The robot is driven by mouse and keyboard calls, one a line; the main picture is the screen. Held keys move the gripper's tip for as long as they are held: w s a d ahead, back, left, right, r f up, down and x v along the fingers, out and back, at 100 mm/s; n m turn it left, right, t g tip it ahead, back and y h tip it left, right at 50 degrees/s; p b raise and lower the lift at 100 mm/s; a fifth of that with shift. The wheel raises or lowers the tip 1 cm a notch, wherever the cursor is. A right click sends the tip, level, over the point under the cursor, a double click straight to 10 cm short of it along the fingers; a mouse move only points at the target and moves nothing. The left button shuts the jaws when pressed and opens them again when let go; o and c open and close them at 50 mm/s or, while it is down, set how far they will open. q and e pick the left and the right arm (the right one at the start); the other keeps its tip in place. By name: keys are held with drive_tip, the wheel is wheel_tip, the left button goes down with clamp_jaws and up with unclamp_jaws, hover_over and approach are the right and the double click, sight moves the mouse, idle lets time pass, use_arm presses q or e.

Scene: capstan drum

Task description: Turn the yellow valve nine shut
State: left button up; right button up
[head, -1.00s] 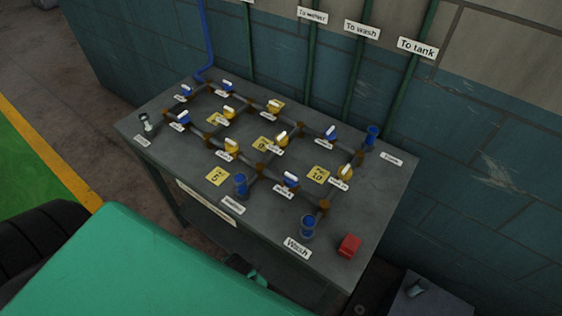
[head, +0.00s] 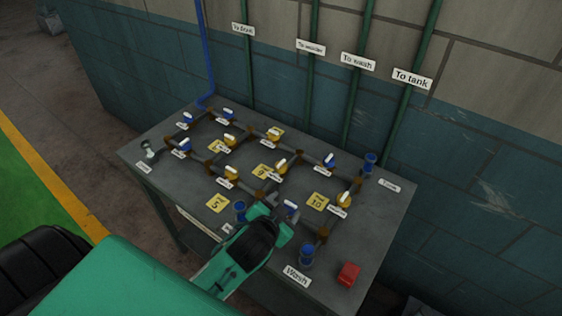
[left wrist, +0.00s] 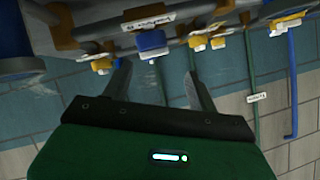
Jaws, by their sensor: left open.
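The yellow valve nine (head: 281,167) has a yellow body and a white handle. It sits on the pipe grid near the table's middle, right of a yellow tag marked 9 (head: 263,169). My left gripper (head: 284,215) is over the front part of the table, nearer than valve nine and apart from it. It hides part of the blue valve there. In the left wrist view my open jaws (left wrist: 156,68) are empty. A blue valve (left wrist: 151,41) shows beyond them, with yellow valves to either side; their numbers are not readable there. My right gripper is not in view.
Valve ten (head: 343,199) and several other yellow and blue valves stand close together on the table (head: 150,185). Blue upright fittings (head: 306,255) and a red block (head: 348,273) are at the front right. Green pipes (head: 312,80) run up the wall behind.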

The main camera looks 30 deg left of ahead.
use_arm(q)
drive_tip(key=w+d+r+m+t+h, duration=0.4)
drive_tip(key=w+d+r+m+h, duration=0.15)
drive_tip(key=r, duration=0.25)
drive_tip(key=w+d+r+m+t+h, duration=0.35)
drive_tip(key=w+d+r+m, duration=0.2)
drive_tip(key=r, duration=0.25)
drive_tip(key=d+r+m+g+h, duration=0.3)
drive_tip(key=d+m+g+h, duration=0.1)
drive_tip(key=m+h, duration=0.35)
drive_tip(key=m+g+y, duration=1.5)
drive_tip(key=g+y, duration=0.1)
hover_over(281, 163)
wheel_tip(281, 163, down, 9)
wheel_tip(281, 163, down, 12)
drive_tip(key=p, duration=0.4)
drive_tip(key=shift+f, duration=0.45)
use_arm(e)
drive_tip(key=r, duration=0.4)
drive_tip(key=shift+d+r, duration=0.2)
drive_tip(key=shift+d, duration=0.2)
